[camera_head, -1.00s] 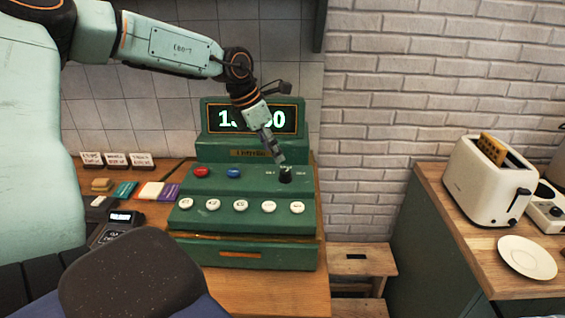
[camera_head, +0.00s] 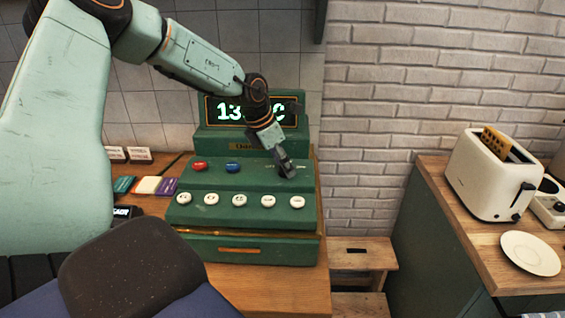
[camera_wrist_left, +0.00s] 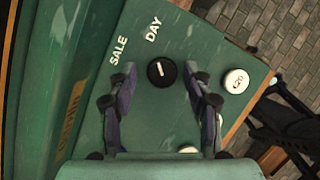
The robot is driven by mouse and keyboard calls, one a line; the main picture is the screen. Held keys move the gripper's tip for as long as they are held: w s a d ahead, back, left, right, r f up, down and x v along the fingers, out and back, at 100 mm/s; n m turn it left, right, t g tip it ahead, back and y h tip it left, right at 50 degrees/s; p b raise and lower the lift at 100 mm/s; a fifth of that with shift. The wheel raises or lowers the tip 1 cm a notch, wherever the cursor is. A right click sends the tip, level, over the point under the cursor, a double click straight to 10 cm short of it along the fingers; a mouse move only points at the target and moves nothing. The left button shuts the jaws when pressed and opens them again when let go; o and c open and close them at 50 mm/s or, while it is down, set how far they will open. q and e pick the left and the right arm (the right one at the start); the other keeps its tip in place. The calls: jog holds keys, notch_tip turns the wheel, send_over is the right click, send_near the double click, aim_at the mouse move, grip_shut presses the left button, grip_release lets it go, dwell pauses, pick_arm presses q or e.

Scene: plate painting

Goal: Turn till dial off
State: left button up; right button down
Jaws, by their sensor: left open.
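The green till (camera_head: 215,148) stands on the wooden counter with its display lit. Its black round dial (camera_wrist_left: 162,72) with a short white mark shows in the left wrist view, near the printed words SALE and DAY; no OFF label is readable there. In the head view my gripper hides the dial. My left gripper (camera_head: 287,170) points down over the dial's place on the till's right side. In the left wrist view its two fingers (camera_wrist_left: 165,82) are spread open, one on each side of the dial, with visible gaps. My right gripper is not in view.
White buttons (camera_head: 239,200) line the till's lower front, with red (camera_head: 199,166) and blue (camera_head: 233,168) buttons above. A wooden stool (camera_head: 360,255) stands right of the till. A toaster (camera_head: 490,175) and a white plate (camera_head: 530,253) are on the right counter.

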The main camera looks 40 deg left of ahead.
pick_arm(q)
jog(key=shift+s+d+r, duration=0.25)
jog(key=shift+d+r, duration=0.05)
jog(key=shift+c, duration=0.2)
jog(key=shift+w+a+f, duration=0.15)
jog(key=shift+a+f, duration=0.1)
jog(key=shift+a, duration=0.1)
jog(key=c, duration=0.4)
jog(key=shift+d+r, duration=0.15)
jog(key=shift+d, duration=0.05)
jog(key=c, duration=0.5)
grip_shut()
jog(key=shift+a, duration=0.15)
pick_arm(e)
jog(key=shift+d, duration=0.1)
